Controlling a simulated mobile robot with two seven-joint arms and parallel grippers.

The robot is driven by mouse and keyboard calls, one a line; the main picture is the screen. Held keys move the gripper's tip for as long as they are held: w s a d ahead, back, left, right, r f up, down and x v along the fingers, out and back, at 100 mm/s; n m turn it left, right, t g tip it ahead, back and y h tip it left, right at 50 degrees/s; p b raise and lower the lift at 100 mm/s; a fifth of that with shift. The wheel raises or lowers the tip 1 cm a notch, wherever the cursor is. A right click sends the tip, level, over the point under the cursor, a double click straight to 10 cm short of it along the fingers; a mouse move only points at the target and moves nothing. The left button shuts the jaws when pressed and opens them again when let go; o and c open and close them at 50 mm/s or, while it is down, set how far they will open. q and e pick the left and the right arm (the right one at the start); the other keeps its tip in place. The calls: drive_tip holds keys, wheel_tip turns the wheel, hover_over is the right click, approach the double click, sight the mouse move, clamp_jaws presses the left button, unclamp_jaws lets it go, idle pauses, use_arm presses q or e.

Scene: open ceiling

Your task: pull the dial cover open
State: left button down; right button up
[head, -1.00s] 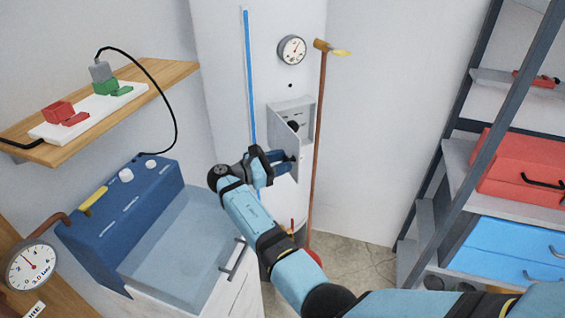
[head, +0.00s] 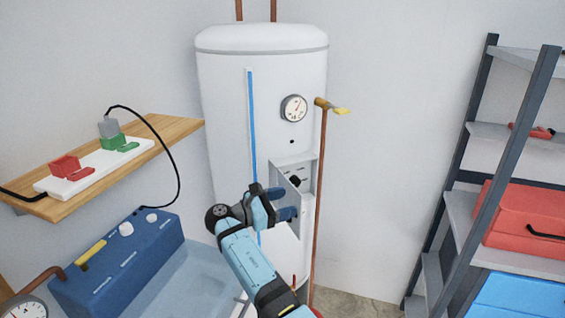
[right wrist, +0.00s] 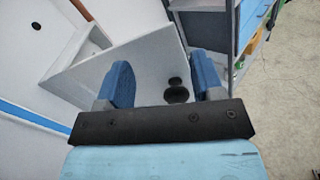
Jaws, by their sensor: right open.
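The dial cover (head: 283,184) is a pale panel on the front of the white water heater (head: 225,110). In the right wrist view the cover (right wrist: 145,58) is a broad white panel with a dark round knob (right wrist: 177,93). My right gripper (head: 284,204) is open beside the cover. Its blue fingers (right wrist: 164,82) lie to either side of the knob in the wrist view; I cannot tell whether they touch the panel. My left gripper is not in view.
A wooden shelf (head: 170,132) and blue panel unit (head: 120,262) stand left, a metal rack (head: 467,150) right.

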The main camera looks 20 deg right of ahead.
wheel_tip(320, 180, up, 15)
drive_tip(key=shift+b, duration=0.35)
idle(0.3)
